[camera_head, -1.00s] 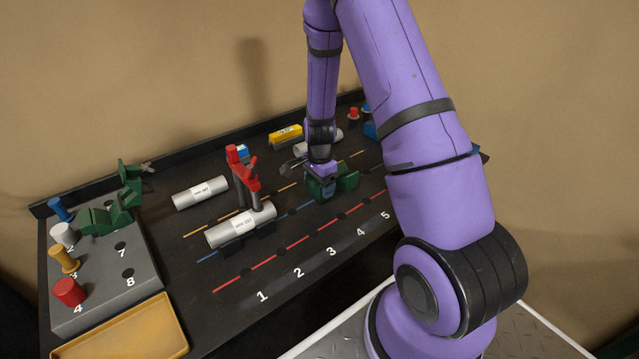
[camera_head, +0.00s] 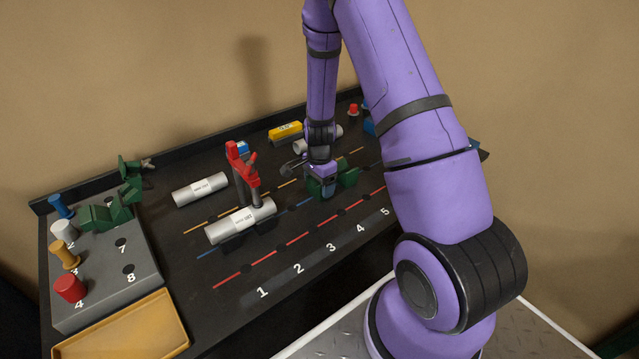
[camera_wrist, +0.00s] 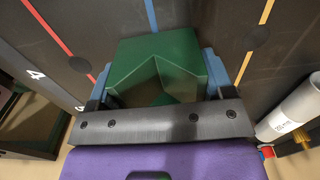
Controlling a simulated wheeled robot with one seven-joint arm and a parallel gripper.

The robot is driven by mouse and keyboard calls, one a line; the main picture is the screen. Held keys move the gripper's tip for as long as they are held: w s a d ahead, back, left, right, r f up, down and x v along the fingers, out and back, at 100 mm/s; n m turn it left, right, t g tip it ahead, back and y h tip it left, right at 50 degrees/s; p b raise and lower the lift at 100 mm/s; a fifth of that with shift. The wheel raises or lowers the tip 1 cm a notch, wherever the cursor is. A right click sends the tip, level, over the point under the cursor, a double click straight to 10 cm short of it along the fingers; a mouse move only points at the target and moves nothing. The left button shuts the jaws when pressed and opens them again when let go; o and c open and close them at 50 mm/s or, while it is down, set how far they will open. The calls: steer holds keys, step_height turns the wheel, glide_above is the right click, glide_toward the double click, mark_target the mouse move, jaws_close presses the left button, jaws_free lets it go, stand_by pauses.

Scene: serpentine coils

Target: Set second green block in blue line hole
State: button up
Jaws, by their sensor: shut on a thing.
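My gripper (camera_head: 321,186) is shut on a green block (camera_head: 347,178) with a V-shaped notch, low over the black board. In the wrist view the blue fingers (camera_wrist: 155,90) hold the green block (camera_wrist: 150,48) from both sides. The blue line (camera_wrist: 150,14) runs in under the block from above, between the red and orange lines. The block hides any hole below it, and I cannot tell whether it is seated. In the head view the blue line (camera_head: 292,208) reaches the block from the lower left.
A silver cylinder (camera_head: 225,229) with a red-topped clamp (camera_head: 243,165) stands left of my gripper on dark supports. Another cylinder (camera_head: 200,189) lies farther left. A grey rack (camera_head: 105,290) holds pegs and green blocks (camera_head: 105,215). A yellow block (camera_head: 286,132) is behind.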

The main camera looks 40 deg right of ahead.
steer(key=shift+f, duration=0.15)
steer(key=o, duration=1.5)
steer(key=shift+c, duration=0.2)
step_height(320, 180, up, 11)
